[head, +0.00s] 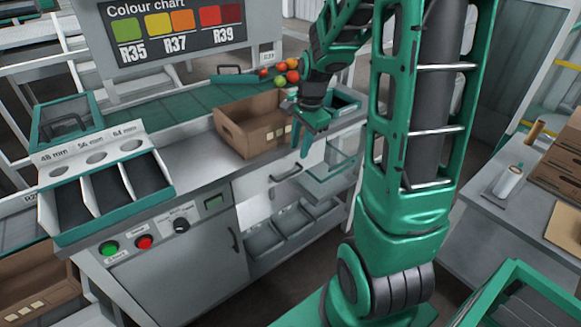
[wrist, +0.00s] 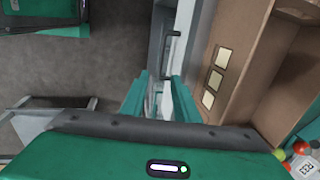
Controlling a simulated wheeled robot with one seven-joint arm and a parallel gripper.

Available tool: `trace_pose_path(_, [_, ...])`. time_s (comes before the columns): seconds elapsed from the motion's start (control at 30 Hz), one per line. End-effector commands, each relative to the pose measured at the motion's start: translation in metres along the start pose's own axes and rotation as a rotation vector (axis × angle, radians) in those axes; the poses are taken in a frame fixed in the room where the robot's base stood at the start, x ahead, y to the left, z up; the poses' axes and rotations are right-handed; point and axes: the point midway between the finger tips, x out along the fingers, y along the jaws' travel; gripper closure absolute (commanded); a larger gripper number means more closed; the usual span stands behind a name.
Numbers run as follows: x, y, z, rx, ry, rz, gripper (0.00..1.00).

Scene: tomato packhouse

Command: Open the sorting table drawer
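The sorting table drawer (head: 258,184) has a white front under the tabletop, below a cardboard box. It looks shut, flush with the table front. Its dark bar handle (head: 286,174) shows in the head view, and a dark handle (wrist: 171,47) also shows beyond my fingers in the wrist view. My gripper (head: 302,142) points down in front of the table edge, above and to the right of the handle. In the wrist view its two green fingers (wrist: 160,98) are apart with nothing held between them. The fingers are not on the handle.
The open cardboard box (head: 235,138) stands on the tabletop right beside my gripper. Tomatoes (head: 284,71) lie behind it. A clear green-edged tray (head: 330,172) sticks out right of the drawer. Below are open bins (head: 292,222). A cupboard door (head: 195,262) is left.

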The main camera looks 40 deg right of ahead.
Motion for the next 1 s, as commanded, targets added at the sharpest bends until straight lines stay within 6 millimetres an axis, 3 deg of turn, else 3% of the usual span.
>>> trace_pose_path(0.6, [0.089, -0.004, 0.015, -0.02, -0.006, 0.003, 0.72])
trace_pose_path(0.8, [0.104, -0.004, 0.015, -0.021, -0.005, 0.002, 0.72])
trace_pose_path(1.0, [0.107, -0.004, 0.015, -0.021, -0.004, 0.0, 0.72])
